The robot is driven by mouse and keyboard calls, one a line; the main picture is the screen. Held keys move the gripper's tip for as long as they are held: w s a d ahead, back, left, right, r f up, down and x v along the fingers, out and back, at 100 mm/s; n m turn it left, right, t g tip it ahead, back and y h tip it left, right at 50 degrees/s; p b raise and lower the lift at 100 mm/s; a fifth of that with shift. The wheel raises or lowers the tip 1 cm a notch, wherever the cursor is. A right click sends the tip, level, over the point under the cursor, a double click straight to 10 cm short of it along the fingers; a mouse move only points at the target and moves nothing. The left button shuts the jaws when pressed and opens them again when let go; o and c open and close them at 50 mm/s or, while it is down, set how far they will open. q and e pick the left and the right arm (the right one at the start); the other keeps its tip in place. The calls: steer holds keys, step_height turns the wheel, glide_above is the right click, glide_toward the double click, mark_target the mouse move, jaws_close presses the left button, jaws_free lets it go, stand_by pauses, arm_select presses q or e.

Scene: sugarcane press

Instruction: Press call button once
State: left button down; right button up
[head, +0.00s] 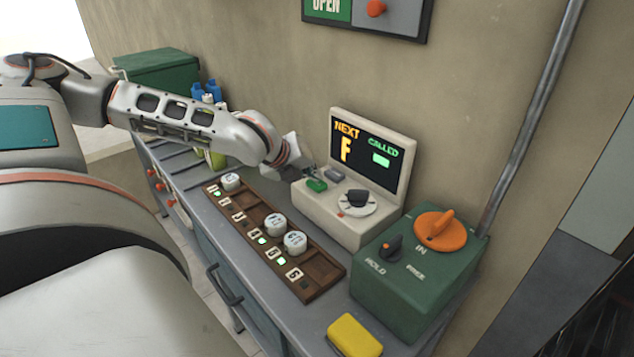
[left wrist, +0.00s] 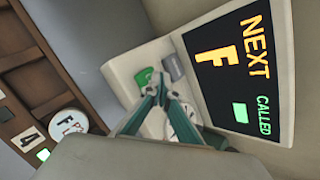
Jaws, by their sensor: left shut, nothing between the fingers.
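The cream console (head: 337,218) has a screen (head: 366,153) reading "NEXT F" and "CALLED" with a green block. On its top are a green button (head: 317,186), a grey button (head: 334,175) and a dial with a black knob (head: 357,197). No label shows which button is the call button. My left gripper (head: 308,172) is just above the console beside the green button. In the left wrist view, its shut, empty fingers (left wrist: 160,80) point between the green button (left wrist: 143,77) and grey button (left wrist: 174,66). Contact cannot be told. My right gripper is not in view.
A wooden tray (head: 323,268) with numbered slots and several round, white-topped pieces lies in front of the console. A green box (head: 405,290) with an orange knob stands to the right, near a yellow block (head: 354,337). The wall is close behind.

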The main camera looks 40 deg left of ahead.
mark_target(315, 183)
arm_select(q)
steer(key=shift+f, duration=0.3)
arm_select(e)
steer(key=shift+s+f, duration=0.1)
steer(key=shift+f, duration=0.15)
arm_select(q)
steer(key=shift+r, duration=0.1)
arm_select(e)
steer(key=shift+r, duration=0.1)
arm_select(q)
steer(key=shift+r+p, duration=0.35)
steer(key=shift+r, duration=0.5)
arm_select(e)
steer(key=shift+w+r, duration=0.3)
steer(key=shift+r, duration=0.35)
arm_select(q)
steer(key=shift+r+p, duration=1.35)
steer(key=shift+r, duration=1.2)
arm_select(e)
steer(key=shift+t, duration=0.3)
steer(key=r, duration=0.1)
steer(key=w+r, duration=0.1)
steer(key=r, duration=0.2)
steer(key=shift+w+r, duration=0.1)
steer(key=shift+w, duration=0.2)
